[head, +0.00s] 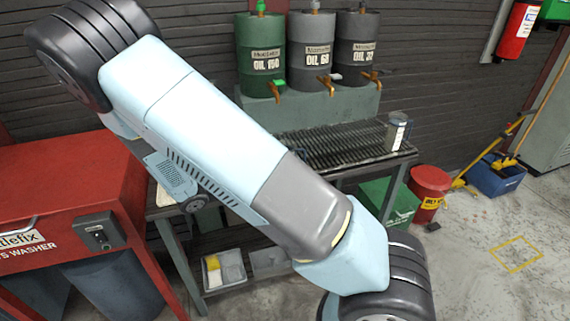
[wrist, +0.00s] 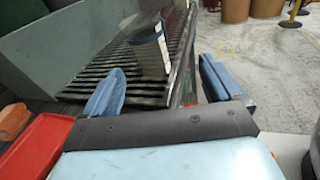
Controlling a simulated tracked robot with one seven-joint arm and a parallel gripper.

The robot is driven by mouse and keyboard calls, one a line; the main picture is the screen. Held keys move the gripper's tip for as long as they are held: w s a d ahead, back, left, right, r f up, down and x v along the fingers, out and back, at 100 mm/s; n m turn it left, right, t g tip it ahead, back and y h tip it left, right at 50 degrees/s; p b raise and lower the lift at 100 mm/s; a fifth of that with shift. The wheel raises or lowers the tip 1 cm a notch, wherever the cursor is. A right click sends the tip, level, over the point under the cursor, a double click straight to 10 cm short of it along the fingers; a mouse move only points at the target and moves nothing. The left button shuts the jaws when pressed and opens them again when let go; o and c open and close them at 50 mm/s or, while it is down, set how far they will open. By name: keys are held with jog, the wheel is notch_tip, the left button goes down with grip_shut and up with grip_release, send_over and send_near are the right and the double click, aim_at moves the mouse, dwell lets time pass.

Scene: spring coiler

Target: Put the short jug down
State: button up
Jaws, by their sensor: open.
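The short jug (head: 397,131) is a grey metal vessel with a pale label. It stands upright at the right end of the slatted drip grate (head: 330,145) in the head view. In the wrist view the jug (wrist: 150,52) stands on the dark slats, near the grate's edge. My gripper (wrist: 158,88) is open, with its two blue fingers spread wide and nothing between them. The jug is beyond the fingertips and apart from them, nearer the left finger in the picture.
Oil drums (head: 312,50) with taps stand behind the grate. A red parts washer (head: 60,190) is at the left. A red bin (head: 428,190) and a blue bucket (head: 495,178) stand on the floor to the right. The floor at the right front is mostly clear.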

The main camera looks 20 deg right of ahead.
jog(key=shift+w+a+f+n+t+h, duration=0.3)
jog(key=shift+w+a+f+n+t, duration=0.1)
jog(key=shift+a+f+n+t, duration=0.3)
jog(key=x, duration=1.3)
jog(key=shift+w+d+r, duration=0.15)
jog(key=shift+w+d, duration=0.1)
jog(key=shift+d, duration=0.05)
jog(key=c, duration=1.3)
